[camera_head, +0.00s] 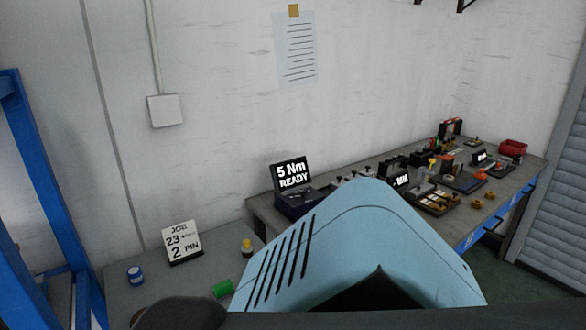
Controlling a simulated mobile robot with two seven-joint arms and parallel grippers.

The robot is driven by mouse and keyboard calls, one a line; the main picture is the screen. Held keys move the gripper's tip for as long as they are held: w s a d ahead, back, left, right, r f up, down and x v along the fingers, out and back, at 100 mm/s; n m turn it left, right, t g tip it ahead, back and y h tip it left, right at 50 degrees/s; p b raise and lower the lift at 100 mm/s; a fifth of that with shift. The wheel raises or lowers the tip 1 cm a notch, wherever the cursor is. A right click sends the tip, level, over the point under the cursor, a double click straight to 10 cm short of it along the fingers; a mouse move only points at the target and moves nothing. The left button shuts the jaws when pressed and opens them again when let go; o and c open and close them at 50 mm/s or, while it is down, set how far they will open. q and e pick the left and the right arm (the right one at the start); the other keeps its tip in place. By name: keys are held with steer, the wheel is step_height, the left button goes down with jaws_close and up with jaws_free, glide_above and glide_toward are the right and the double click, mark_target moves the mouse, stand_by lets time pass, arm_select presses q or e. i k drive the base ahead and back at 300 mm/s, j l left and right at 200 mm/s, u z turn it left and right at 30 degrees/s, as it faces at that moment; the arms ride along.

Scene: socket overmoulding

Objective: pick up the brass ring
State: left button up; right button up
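Two small brass-coloured pieces lie near the front right edge of the long workbench (330,225). One brass-coloured piece (477,204) is a little nearer, and the other brass-coloured piece (489,195) is just behind it. They are too small to tell which, if either, is the brass ring. Neither of my grippers is in view. A large pale-blue vented shape fills the lower middle foreground and hides part of the bench; I cannot tell whether it is part of me.
A "5 Nm READY" display (292,174) stands on the bench. Fixtures and a red bin (512,148) crowd its right part. A nearer left table (125,305) carries a job sign (182,242), a blue jar (135,275) and a green cylinder (223,289). A blue frame (40,180) stands left.

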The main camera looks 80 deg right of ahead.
mark_target(489, 195)
steer(key=z, duration=3.9)
